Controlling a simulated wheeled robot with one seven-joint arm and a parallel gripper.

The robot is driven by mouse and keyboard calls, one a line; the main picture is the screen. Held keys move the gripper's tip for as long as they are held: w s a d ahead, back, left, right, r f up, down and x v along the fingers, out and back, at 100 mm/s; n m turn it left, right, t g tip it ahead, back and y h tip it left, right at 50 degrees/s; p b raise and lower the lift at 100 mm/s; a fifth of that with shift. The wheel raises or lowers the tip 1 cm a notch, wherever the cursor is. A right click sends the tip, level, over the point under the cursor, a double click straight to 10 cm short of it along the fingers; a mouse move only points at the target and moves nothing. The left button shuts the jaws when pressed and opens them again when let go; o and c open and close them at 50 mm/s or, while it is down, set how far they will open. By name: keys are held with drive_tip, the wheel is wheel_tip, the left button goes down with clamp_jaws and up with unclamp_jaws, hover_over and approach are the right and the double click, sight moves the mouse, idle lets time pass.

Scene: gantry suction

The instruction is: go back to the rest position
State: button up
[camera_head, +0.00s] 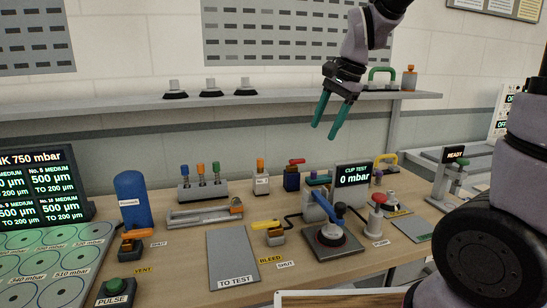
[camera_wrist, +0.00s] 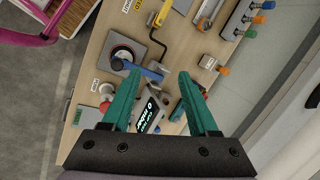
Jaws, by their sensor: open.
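My gripper (camera_head: 332,115) has two teal fingers and hangs in the air above the back of the workbench (camera_head: 193,265), in front of the shelf. Its fingers are apart with nothing between them. In the wrist view my gripper (camera_wrist: 158,75) points down over the bench, with the cup test display (camera_wrist: 146,113) partly behind the fingers. In the head view the cup test display (camera_head: 352,177) reads 0 mbar and stands below my gripper, clear of it.
A shelf (camera_head: 230,99) with several suction cups runs along the wall behind my gripper. A blue tank (camera_head: 133,200), a cup test plate (camera_head: 332,242), a red-topped pump (camera_head: 377,217) and valves stand on the bench. The grey "to test" mat (camera_head: 233,255) is bare.

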drive_tip(key=s+d+r+n+t+h, duration=0.1)
drive_tip(key=s+d+r+n+t, duration=0.3)
drive_tip(key=s+d+r, duration=0.3)
drive_tip(key=s+d+n, duration=0.1)
drive_tip(key=s+d, duration=0.4)
drive_tip(key=shift+s+r+n+t, duration=0.25)
drive_tip(key=shift+s+n+t, duration=0.1)
drive_tip(key=shift+n+t, duration=0.05)
